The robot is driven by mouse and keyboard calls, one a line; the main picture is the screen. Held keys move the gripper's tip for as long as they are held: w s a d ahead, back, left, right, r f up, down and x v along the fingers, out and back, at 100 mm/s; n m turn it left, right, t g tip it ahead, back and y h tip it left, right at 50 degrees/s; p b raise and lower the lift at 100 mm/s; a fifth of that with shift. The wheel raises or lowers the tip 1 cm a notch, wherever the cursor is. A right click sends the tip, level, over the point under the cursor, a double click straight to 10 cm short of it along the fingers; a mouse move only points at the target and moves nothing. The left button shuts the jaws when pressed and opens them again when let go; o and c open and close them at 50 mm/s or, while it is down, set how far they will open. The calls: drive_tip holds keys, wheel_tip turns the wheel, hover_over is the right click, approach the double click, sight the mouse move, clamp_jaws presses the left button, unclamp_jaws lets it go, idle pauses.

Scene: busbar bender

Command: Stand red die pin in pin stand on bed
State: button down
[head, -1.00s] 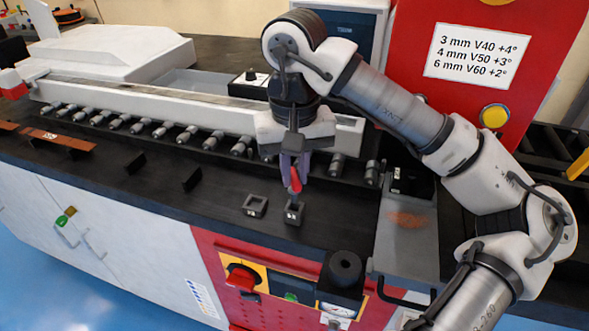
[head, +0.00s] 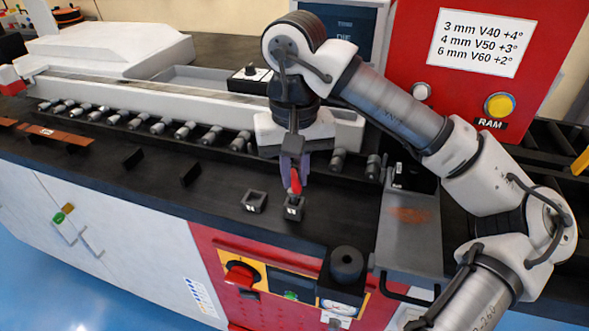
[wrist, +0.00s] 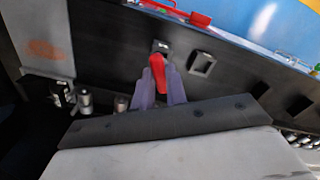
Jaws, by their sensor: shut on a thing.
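The red die pin (head: 296,181) is upright between the fingers of my gripper (head: 294,172), which is shut on it. The pin's lower end is at the right-hand small dark square stand (head: 293,211) on the black bed. I cannot tell whether the tip is inside the opening or just above it. In the wrist view the red pin (wrist: 158,72) sits between the purple fingers (wrist: 160,90), with a stand (wrist: 161,46) just beyond it, partly hidden. A second square stand (head: 254,202) with an open top is just left of the first and looks empty.
A row of metal pins (head: 160,128) lies along the white rail behind. Small black blocks (head: 190,175) stand on the bed to the left. A black cylinder (head: 346,265) is at the front edge. A grey plate (head: 410,235) lies to the right.

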sight(294, 178)
drive_tip(key=shift+f+b, duration=1)
drive_tip(key=shift+f, duration=0.15)
drive_tip(key=c, duration=1.3)
unclamp_jaws()
drive_tip(key=shift+c, duration=0.2)
wheel_tip(294, 178, up, 14)
